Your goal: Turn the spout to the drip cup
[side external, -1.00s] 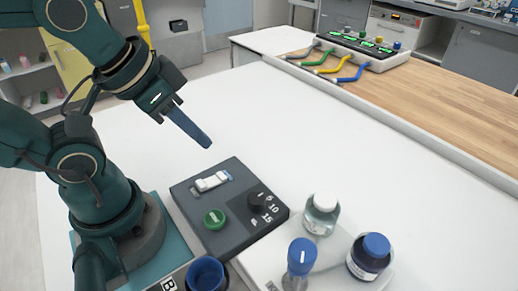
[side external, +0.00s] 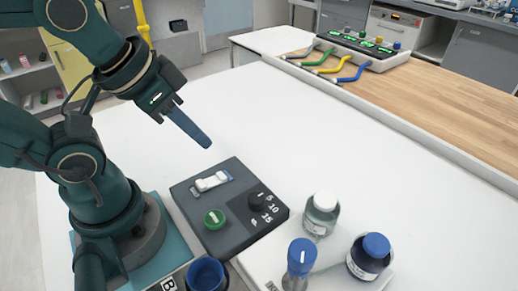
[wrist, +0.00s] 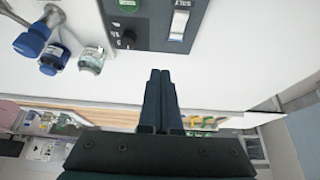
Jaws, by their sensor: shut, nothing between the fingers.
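My gripper (side external: 206,142) is shut and empty, raised above the white table beyond the control box. Its closed fingers also show in the wrist view (wrist: 160,78). A blue round cup (side external: 206,274), likely the drip cup, stands at the front edge beside my base, partly cut off by the frame. A blue-topped upright fitting (side external: 301,258) with a white line on top stands on the pale platform; in the wrist view it has a grey stem (wrist: 36,38). I cannot clearly make out a spout outlet or which way it points.
A dark control box (side external: 240,232) carries a green knob (side external: 214,219), a black dial (side external: 258,201) and a white switch (side external: 211,181). A clear white-capped bottle (side external: 320,214) and a dark blue-capped bottle (side external: 369,257) stand near the fitting. The table beyond is clear.

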